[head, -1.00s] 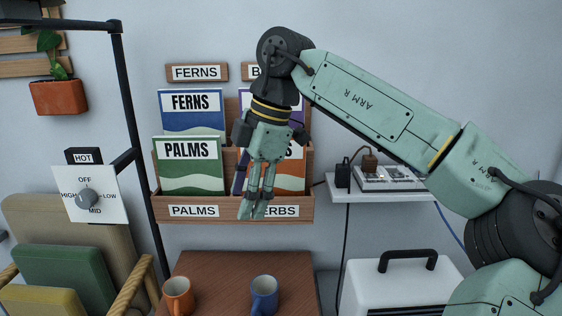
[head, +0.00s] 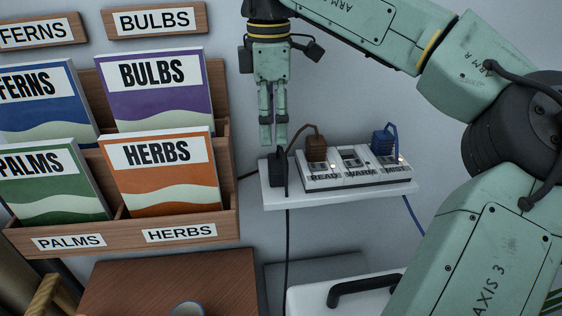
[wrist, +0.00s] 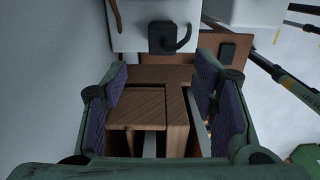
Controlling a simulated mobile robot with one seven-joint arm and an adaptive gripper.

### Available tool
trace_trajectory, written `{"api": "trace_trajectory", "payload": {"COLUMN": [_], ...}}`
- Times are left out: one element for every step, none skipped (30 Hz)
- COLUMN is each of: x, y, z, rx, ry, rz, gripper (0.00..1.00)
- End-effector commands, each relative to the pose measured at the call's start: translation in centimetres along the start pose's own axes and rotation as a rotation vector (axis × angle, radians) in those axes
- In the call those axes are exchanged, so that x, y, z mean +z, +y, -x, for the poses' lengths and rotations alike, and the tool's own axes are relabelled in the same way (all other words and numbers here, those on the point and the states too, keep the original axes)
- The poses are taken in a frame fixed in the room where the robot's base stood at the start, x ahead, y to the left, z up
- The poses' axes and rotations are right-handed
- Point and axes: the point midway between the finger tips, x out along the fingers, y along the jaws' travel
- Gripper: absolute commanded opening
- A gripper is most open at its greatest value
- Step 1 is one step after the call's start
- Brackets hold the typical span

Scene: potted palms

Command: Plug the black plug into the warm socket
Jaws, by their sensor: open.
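The black plug (head: 278,168) stands on the left end of a white wall shelf (head: 330,195), its cord hanging down in front. Beside it a white socket strip (head: 310,182) carries labels. The warm socket (head: 352,160) is the middle one and looks empty. My gripper (head: 273,142) is open, pointing down just above the black plug in the picture; the gap in depth is unclear. In the wrist view, nothing shows held between the fingers.
A wooden rack of seed packets (head: 222,220) stands left of the shelf. Below are a brown table (head: 170,285) and a white box with a black handle (head: 365,285). The wrist view shows a dark block (wrist: 162,38) on something white; I cannot tell what it is.

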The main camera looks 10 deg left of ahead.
Motion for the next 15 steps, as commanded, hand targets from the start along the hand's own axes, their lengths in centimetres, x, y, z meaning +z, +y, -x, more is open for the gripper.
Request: {"api": "trace_trajectory", "payload": {"x": [0.1,0.1,0.1,0.1,0.1,0.1,0.1,0.1,0.1,0.1,0.1,0.2,0.3,0.4,0.4], "y": [-0.1,-0.1,-0.1,-0.1,-0.1,-0.1,-0.1,-0.1,-0.1,-0.1,-0.1,-0.1,-0.2,-0.2,-0.2], "z": [-0.9,-1.4,-2.0,-2.4,-2.7,-3.1,-3.3,-3.5,-3.7,-3.9,-4.1,-4.6,-5.0,-5.5,-6.1], "rx": [-0.002,-0.002,-0.002,-0.002,-0.002,-0.001,-0.001,-0.001,-0.002,-0.001,-0.001,-0.002,-0.003,-0.004,-0.004], "ry": [-0.002,-0.002,-0.002,-0.002,-0.002,-0.001,-0.001,-0.001,-0.001,-0.001,-0.001,-0.001,-0.001,-0.001,0.0], "rz": [0.0,0.0,0.0,0.0,0.001,0.001,0.001,0.001,0.001,0.001,0.001,0.0,0.0,0.001,0.002], "gripper": [0.53,0.53,0.53,0.53,0.53,0.53,0.53,0.53,0.53,0.53,0.53,0.53,0.53,0.53,0.53]}}
